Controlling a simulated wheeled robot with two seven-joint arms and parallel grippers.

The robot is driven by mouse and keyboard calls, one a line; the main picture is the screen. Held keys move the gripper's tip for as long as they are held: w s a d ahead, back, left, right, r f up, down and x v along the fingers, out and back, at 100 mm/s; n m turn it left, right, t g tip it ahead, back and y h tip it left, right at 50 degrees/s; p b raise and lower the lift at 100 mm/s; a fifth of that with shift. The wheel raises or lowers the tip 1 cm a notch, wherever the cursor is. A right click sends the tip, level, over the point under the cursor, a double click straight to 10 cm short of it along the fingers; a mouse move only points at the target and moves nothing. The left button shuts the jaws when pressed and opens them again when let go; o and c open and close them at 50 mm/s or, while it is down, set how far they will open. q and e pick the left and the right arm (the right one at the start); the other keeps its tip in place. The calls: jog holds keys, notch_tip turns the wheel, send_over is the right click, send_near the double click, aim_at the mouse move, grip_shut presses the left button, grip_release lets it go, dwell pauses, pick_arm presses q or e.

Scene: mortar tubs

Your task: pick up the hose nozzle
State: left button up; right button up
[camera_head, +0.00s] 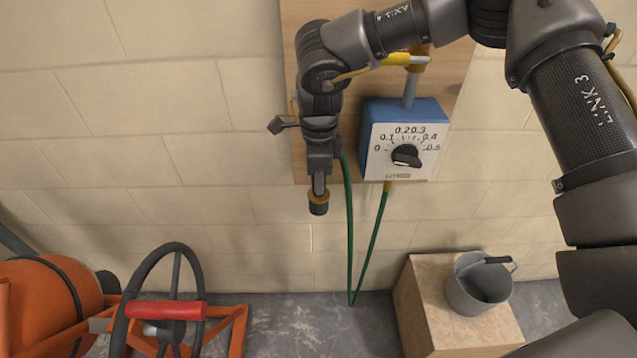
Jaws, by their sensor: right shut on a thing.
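The hose nozzle (318,203) has a dark tip with a brass-coloured ring and points downward in front of the block wall. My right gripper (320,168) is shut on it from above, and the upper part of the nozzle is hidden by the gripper. A green hose (350,235) hangs from beside the gripper in a loop down to the floor and back up to the underside of the blue meter box (402,165). My left gripper is not in view.
The meter box with a dial is mounted on a wooden board (455,85), with a pipe and yellow lever (397,59) above. A grey bucket (475,290) stands on a wooden block (425,315). An orange mixer (45,305) with a black wheel is lower left. Floor between is clear.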

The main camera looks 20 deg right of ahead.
jog(key=shift+r, duration=0.15)
jog(key=shift+w+r, duration=0.1)
jog(key=shift+r, duration=0.2)
notch_tip(320, 180, up, 2)
jog(key=shift+r+b, duration=0.1)
jog(key=shift+b, duration=0.2)
jog(key=s+a+r+b, duration=0.4)
jog(key=s+r, duration=0.6)
jog(key=s, duration=0.3)
jog(key=shift+s+a, duration=0.15)
jog(key=shift+a, duration=0.35)
